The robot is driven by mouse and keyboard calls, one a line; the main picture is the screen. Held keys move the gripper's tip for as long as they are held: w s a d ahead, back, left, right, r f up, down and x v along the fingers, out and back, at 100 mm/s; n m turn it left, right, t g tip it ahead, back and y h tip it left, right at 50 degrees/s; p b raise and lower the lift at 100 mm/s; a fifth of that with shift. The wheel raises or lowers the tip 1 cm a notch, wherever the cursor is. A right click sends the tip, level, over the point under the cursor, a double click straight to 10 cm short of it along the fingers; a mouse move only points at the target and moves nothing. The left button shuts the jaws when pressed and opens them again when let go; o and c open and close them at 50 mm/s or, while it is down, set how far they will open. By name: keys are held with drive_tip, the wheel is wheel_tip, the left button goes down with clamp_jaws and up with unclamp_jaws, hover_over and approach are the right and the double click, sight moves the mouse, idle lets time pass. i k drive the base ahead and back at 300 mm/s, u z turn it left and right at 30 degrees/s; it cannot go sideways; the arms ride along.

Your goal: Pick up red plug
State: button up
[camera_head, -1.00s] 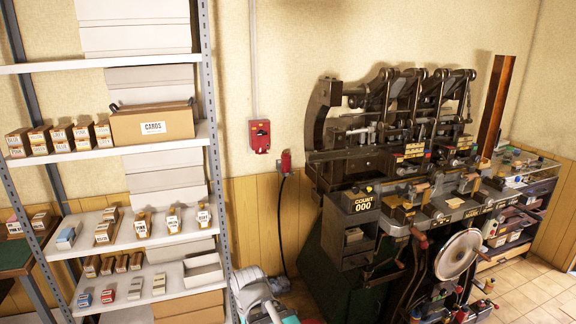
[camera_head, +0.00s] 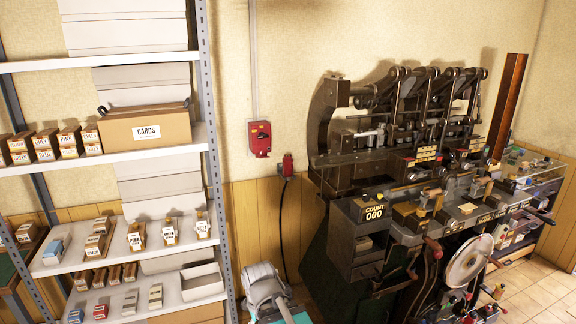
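The red plug (camera_head: 287,164) is on the wall at the top edge of the wood panelling, left of the dark machine. A dark cable (camera_head: 281,225) hangs from it towards the floor. A red switch box (camera_head: 260,138) is fixed on the wall just above and to the left of the plug. Grey, white and teal parts at the bottom middle look like my own arm, well below the plug. My gripper's fingers cannot be made out.
A metal shelf rack (camera_head: 217,190) with boxes stands at the left, including a CARDS box (camera_head: 147,127). The wall strip between rack and press is open.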

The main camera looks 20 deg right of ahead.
sight(287, 160)
drive_tip(key=z, duration=0.3)
drive_tip(key=i, duration=1.3)
drive_tip(key=u, duration=0.15)
